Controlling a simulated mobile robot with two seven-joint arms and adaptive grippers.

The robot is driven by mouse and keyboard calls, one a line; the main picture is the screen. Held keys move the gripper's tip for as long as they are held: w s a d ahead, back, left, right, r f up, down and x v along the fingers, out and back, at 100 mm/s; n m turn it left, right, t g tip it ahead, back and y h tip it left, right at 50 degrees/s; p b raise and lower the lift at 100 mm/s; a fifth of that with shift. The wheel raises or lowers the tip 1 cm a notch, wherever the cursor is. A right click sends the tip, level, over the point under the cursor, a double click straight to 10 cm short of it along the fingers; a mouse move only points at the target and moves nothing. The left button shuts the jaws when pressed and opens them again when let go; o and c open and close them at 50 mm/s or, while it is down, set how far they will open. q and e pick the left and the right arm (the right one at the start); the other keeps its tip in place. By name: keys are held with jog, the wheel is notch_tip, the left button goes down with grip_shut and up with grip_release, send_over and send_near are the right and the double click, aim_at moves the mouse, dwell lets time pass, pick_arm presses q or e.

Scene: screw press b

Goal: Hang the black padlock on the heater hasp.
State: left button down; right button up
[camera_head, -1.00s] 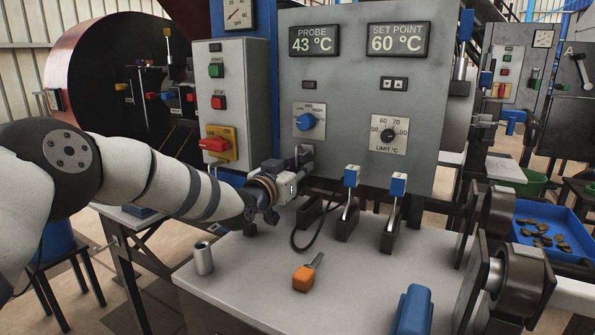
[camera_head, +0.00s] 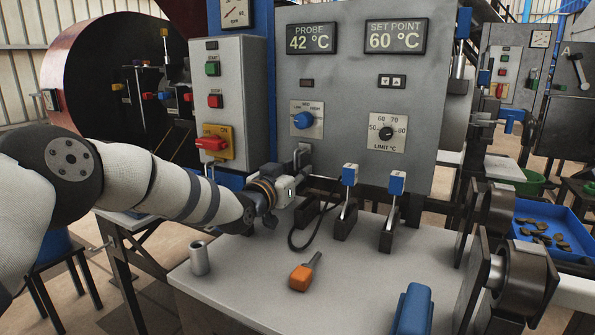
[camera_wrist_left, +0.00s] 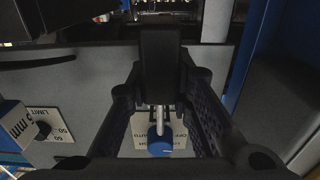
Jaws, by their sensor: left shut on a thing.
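The black padlock (camera_wrist_left: 160,62) is between the two black fingers of my left gripper (camera_wrist_left: 160,105) in the left wrist view. Its grey shackle (camera_wrist_left: 160,117) points toward the bottom of that picture, in line with the blue knob behind it. In the head view my left gripper (camera_head: 293,187) is shut, just below the grey hasp (camera_head: 303,154) on the heater panel's lower left. The padlock is mostly hidden there, and I cannot tell whether its shackle touches the hasp. My right gripper is not in view.
The heater panel (camera_head: 350,80) stands behind, with a blue selector knob (camera_head: 303,121) above the hasp. Two blue-topped levers (camera_head: 348,190) stand right of the gripper.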

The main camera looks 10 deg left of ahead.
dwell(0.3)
pick_arm(q)
jog(key=c, duration=1.4)
grip_release()
jog(key=shift+r, duration=0.1)
jog(key=shift+o, duration=0.2)
jog(key=v, duration=1.2)
